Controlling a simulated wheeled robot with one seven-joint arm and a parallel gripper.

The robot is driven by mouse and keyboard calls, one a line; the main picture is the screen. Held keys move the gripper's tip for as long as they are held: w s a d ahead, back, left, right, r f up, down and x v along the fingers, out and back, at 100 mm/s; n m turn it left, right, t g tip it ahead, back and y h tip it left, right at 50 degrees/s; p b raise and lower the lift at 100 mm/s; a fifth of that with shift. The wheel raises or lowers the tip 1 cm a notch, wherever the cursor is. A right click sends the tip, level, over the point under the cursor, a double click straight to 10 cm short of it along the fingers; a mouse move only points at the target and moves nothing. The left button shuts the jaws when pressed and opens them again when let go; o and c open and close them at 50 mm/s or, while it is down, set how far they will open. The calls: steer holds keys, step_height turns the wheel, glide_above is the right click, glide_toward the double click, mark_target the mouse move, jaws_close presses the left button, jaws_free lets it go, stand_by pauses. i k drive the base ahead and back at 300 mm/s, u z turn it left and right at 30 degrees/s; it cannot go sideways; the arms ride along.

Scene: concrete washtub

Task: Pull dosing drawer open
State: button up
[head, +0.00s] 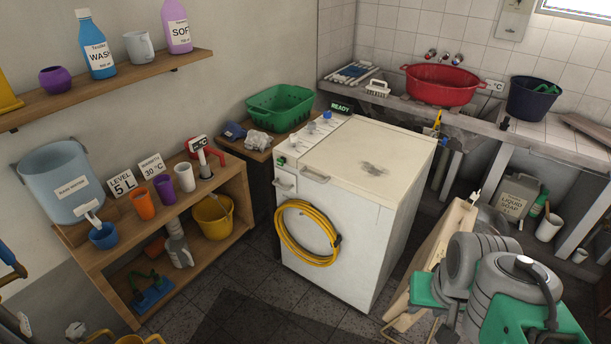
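The white washing machine (338,235) stands in the middle of the head view. Two pale handles show along the top of its front: one at the left corner (283,186) and one further right (314,175). The dosing drawer appears to be the panel at one of these handles; I cannot tell which. Both panels look flush with the front. My arm shows at the lower right, to the right of the machine and apart from the handles. My gripper's fingertips cannot be made out in this view.
A coiled yellow hose (306,233) hangs on the machine's front. A wooden shelf unit (108,252) with cups and a bucket stands at the left. A pale wooden board (434,256) leans between the machine and my arm. Dark floor before the machine is free.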

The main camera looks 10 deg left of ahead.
mark_target(285, 181)
steer(key=u, duration=0.1)
steer(key=i, duration=0.85)
steer(key=u, duration=1.2)
steer(key=i, duration=0.75)
steer(key=u, duration=0.85)
